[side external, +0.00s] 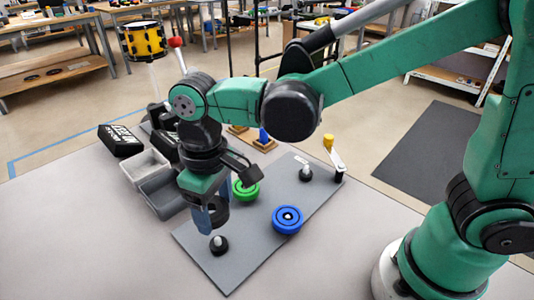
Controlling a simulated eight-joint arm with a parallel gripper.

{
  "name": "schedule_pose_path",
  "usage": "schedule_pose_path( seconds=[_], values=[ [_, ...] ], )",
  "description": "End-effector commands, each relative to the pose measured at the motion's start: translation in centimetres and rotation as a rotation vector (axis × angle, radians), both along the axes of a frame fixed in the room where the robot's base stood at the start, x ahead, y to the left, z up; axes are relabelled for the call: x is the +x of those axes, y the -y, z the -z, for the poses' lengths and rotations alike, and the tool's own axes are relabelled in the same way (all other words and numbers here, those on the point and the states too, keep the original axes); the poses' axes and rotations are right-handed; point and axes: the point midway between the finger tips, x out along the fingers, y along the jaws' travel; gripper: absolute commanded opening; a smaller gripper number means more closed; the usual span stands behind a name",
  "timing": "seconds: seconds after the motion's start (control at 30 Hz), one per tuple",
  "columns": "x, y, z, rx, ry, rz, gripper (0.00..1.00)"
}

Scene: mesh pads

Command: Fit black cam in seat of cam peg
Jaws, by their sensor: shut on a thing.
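My gripper (206,221) points down over the near left part of the grey mat, its blue fingers shut on the black cam (221,213). The cam is a dark round piece, partly hidden by the fingers. Just below it, a pale peg on a round black base (218,245) stands upright on the mat. The cam looks above this peg and apart from it; exact alignment cannot be told. A similar pale peg on a black base (305,174) stands at the far right of the mat. Which one is the cam peg cannot be told.
The grey mat (240,262) also carries a blue wheel (288,220) and a green wheel (246,191). A crank with a yellow handle (329,143) is at the far right. Grey bins (147,167) and black boxes (119,140) stand left. The table's near left is clear.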

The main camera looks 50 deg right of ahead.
Motion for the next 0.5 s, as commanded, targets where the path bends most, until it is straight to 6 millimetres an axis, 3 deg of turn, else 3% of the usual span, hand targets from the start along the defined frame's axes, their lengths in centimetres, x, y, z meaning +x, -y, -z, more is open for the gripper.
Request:
schedule_pose_path(
  seconds=[0.5],
  values=[
    [0.0, 0.1, 1.4, 0.0, 0.0, 0.002, 0.15]
  ],
)
